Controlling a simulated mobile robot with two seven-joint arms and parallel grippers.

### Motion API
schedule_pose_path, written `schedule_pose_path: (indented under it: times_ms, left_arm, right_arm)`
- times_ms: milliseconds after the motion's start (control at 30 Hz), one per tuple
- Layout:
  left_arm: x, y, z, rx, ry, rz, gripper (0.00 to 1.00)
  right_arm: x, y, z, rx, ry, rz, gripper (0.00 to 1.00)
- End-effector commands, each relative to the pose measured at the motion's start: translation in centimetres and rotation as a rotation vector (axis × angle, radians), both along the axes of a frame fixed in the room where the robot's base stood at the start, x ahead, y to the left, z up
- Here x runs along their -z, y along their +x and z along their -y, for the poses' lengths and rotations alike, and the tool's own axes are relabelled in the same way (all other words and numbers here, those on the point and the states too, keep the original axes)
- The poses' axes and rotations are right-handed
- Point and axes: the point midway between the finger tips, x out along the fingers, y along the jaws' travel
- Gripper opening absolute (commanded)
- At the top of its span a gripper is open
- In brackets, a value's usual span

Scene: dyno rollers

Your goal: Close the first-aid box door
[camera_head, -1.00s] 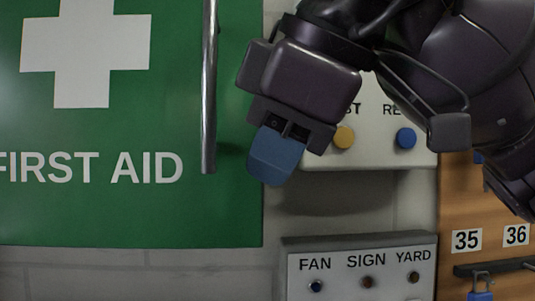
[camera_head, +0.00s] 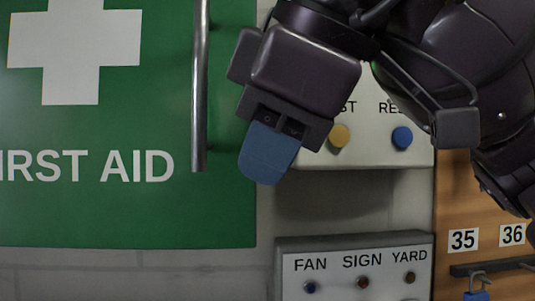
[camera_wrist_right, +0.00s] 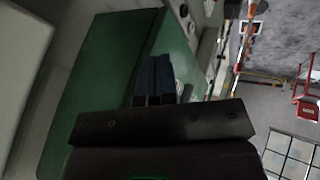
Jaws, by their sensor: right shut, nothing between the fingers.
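The green first-aid box door (camera_head: 110,210) with a white cross and the words FIRST AID fills the left of the head view. It looks flat against the wall, but I cannot tell whether a gap remains. Its vertical metal bar handle (camera_head: 200,95) runs along the door's right side. My right gripper (camera_head: 262,168) is shut and empty, its blue fingers pointing down, just right of the handle and in front of the door's right edge. In the right wrist view the blue fingers (camera_wrist_right: 155,80) are together before the green box (camera_wrist_right: 100,80). My left gripper is not in view.
A panel with a yellow button (camera_head: 339,136) and a blue button (camera_head: 401,138) is partly behind my right arm. Below is a FAN, SIGN, YARD switch panel (camera_head: 355,280). A wooden key board (camera_head: 462,200) with numbers 35 and 36 and a blue padlock is at right.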

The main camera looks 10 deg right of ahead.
Motion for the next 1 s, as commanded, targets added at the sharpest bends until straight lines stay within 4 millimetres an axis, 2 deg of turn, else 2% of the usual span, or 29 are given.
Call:
schedule_pose_path:
  times_ms: [133, 500, 700, 1000]
  left_arm:
    - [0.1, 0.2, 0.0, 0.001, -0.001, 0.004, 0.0]
    - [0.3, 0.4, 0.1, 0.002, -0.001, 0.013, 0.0]
    - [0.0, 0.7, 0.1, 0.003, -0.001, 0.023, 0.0]
    - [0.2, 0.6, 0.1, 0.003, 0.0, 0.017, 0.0]
  right_arm:
    - [0.0, -2.6, -0.4, -0.012, -0.006, 0.006, 0.0]
    - [-5.8, -5.9, 2.3, -0.011, -0.004, 0.003, 0.0]
    - [-7.5, -6.9, 3.0, -0.012, -0.006, 0.001, 0.0]
    - [-7.9, -7.2, 3.2, -0.012, -0.008, 0.0, 0.0]
